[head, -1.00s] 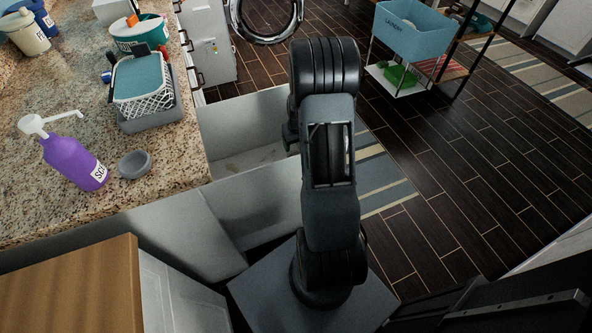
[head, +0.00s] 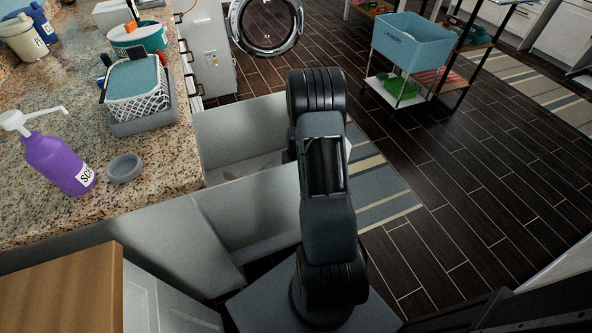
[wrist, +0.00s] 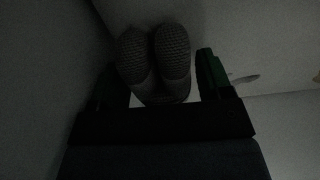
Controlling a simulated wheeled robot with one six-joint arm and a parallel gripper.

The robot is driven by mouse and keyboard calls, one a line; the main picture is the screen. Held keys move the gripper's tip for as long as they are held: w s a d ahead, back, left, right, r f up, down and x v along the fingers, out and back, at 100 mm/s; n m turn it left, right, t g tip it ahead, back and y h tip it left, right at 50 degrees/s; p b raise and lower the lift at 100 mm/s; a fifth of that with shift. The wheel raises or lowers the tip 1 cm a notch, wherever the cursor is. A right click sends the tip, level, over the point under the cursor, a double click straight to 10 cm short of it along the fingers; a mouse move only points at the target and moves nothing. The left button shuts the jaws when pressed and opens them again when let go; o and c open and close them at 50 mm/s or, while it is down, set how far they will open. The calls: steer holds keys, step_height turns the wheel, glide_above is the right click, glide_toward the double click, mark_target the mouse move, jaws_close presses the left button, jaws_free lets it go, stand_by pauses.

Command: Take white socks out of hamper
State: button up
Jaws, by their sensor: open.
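In the wrist view, a pair of rounded, ribbed ends of what look like the socks (wrist: 156,62) lies between the fingers of my gripper (wrist: 162,75). They look grey in the dim light. My gripper is open, with a finger on each side of them; I cannot tell whether either finger touches them. The right finger shows green. In the head view, a white open pull-out bin (head: 245,205), which seems to be the hamper, stands beside the counter. My arm reaches down into it and hides the gripper there.
Pale walls surround my gripper closely. The granite counter (head: 150,165) at left holds a purple soap bottle (head: 58,162), a grey lid (head: 125,168) and a white basket (head: 138,88). A blue laundry cart (head: 412,42) stands far right. The dark floor (head: 480,150) is mostly clear.

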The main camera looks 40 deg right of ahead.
steer(key=shift+f, duration=0.15)
steer(key=shift+c, duration=0.4)
steer(key=c, duration=0.6)
step_height(320, 180, up, 62)
steer(key=p, duration=3.1)
steer(key=s+a+b, duration=0.1)
steer(key=s, duration=0.2)
steer(key=s+a+b, duration=0.1)
steer(key=s+a, duration=0.1)
steer(key=s, duration=0.1)
steer(key=s+a+b, duration=0.1)
steer(key=s, duration=0.2)
steer(key=shift+a+b, duration=0.2)
steer(key=shift+b, duration=0.1)
